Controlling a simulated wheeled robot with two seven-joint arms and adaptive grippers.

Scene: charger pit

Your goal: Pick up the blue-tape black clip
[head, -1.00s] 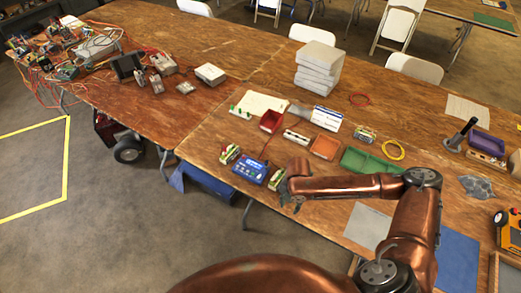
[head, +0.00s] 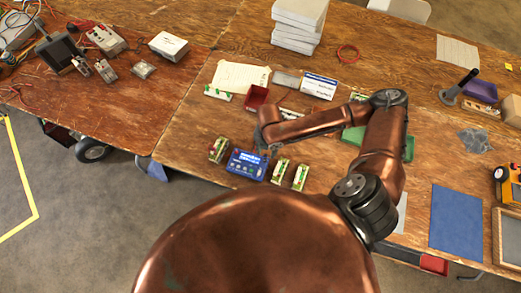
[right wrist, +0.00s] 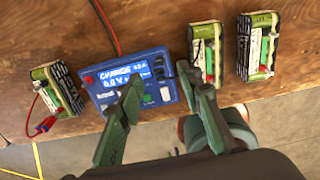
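A red clip (right wrist: 45,125) on a red lead lies by the left battery pack (right wrist: 59,88). My right gripper (right wrist: 163,92) is open and empty, its fingers over the charger's front right part; it also shows in the head view (head: 262,146). My left gripper is not in view.
Two green-and-white battery packs (right wrist: 206,52) (right wrist: 257,47) stand right of the charger. The table edge is just in front of the charger.

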